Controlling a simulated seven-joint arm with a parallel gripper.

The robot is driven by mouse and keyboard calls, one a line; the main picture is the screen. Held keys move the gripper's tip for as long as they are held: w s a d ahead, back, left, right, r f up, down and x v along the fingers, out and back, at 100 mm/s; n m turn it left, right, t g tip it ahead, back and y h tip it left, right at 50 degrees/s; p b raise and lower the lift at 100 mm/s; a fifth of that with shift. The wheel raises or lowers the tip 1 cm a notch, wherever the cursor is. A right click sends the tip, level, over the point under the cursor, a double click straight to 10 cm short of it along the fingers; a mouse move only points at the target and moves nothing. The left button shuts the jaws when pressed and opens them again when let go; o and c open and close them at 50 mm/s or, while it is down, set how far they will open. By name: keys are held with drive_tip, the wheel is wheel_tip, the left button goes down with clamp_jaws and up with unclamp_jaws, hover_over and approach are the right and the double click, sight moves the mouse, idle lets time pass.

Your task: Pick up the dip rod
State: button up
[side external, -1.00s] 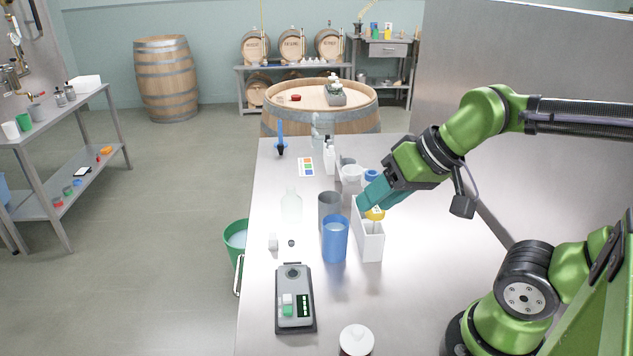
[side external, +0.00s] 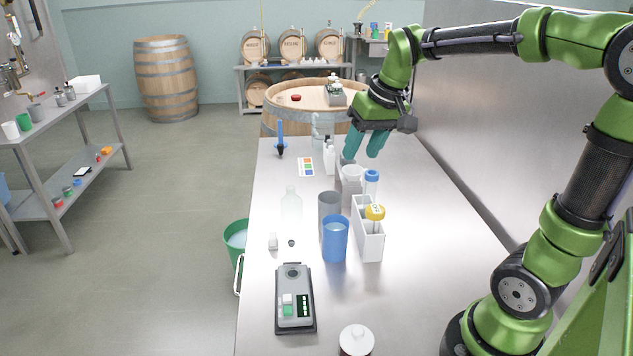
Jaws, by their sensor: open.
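No thing is plainly recognisable as the dip rod. A yellow-topped piece (side external: 375,212) stands in the white rack (side external: 369,247), its lower part hidden by the rack; I cannot tell whether it is the dip rod. A blue-capped clear tube (side external: 371,180) stands behind it in the same rack. My gripper (side external: 361,157) has teal fingers pointing down, apart and empty. It is above the far part of the steel table, behind the rack and near the white cup.
A grey device (side external: 295,305) and a white-lidded jar (side external: 356,338) are nearer. The table right of the rack is clear.

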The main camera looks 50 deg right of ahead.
drive_tip(key=shift+w+d+r+n+g, duration=0.9)
drive_tip(key=shift+w+d, duration=0.55)
drive_tip(key=shift+d, duration=1.4)
drive_tip(key=shift+w+d+r+n+g, duration=0.65)
drive_tip(key=shift+w+d+g, duration=0.55)
drive_tip(key=shift+d, duration=1.6)
drive_tip(key=f, duration=1)
drive_tip(key=shift+w+f, duration=0.2)
drive_tip(key=shift+s+a+f, duration=0.1)
drive_tip(key=shift+f, duration=1.3)
drive_tip(key=shift+a+f, duration=0.1)
drive_tip(key=shift+f, duration=1.25)
clamp_jaws()
